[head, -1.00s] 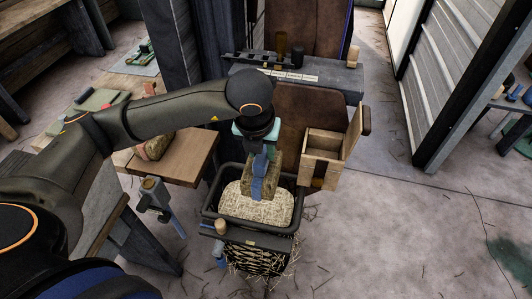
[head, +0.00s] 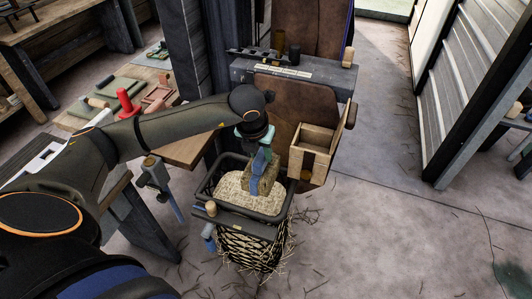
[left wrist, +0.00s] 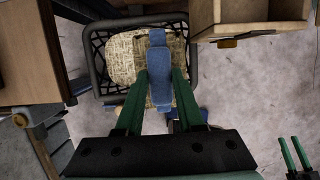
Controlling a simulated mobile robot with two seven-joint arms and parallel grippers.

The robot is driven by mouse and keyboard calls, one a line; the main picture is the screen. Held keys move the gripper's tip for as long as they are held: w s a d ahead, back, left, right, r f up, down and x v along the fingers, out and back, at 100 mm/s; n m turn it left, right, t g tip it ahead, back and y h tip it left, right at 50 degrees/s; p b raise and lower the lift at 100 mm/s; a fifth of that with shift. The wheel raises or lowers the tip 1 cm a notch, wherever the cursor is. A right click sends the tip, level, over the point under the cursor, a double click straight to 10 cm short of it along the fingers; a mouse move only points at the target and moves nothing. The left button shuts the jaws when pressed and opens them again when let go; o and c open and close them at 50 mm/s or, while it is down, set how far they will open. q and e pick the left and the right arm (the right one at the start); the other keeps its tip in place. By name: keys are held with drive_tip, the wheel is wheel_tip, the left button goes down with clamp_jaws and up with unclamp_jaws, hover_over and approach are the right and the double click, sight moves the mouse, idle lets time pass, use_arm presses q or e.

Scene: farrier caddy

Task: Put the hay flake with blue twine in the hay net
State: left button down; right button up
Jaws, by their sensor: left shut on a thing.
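The hay flake (head: 265,180) is a small straw-coloured block with a broad blue band on it. My left gripper (head: 258,158) is shut on the blue band (left wrist: 158,85), which stands between its green fingers in the left wrist view. The hay net (head: 255,245) is a black mesh basket with a dark square rim. A larger pale mass of hay (head: 235,190) fills its mouth. The flake is over the back right part of the mouth; I cannot tell whether it touches the hay below. My right gripper (left wrist: 294,154) shows at the lower right of the left wrist view, its fingers apart and empty.
An open wooden box (head: 311,150) stands close behind and right of the net. A wooden table (head: 190,150) is to the left, with a red object (head: 126,103) farther off. A grey shelf (head: 300,75) stands behind. The floor on the right is clear apart from straw.

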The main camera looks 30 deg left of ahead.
sight(261, 178)
drive_tip(key=shift+f, duration=0.1)
idle(0.3)
use_arm(q)
drive_tip(key=shift+f+b, duration=0.15)
drive_tip(key=shift+b, duration=0.2)
wheel_tip(261, 178, down, 8)
drive_tip(key=b, duration=0.7)
wheel_tip(261, 178, down, 3)
drive_tip(key=b, duration=0.2)
drive_tip(key=shift+r+b, duration=0.2)
drive_tip(key=shift+b, duration=0.15)
drive_tip(key=shift+f+b, duration=0.5)
drive_tip(key=shift+f, duration=0.3)
use_arm(e)
drive_tip(key=w+a+f, duration=0.1)
drive_tip(key=a+f, duration=0.2)
drive_tip(key=f, duration=0.6)
drive_tip(key=shift+w+a+n+y, duration=0.2)
drive_tip(key=shift+n+y, duration=0.1)
drive_tip(key=shift+y, duration=0.1)
drive_tip(key=shift+w+r, duration=0.15)
use_arm(q)
drive_tip(key=shift+f+b, duration=0.2)
drive_tip(key=shift+b, duration=0.15)
use_arm(e)
drive_tip(key=shift+d+f, duration=0.15)
drive_tip(key=shift+f, duration=0.05)
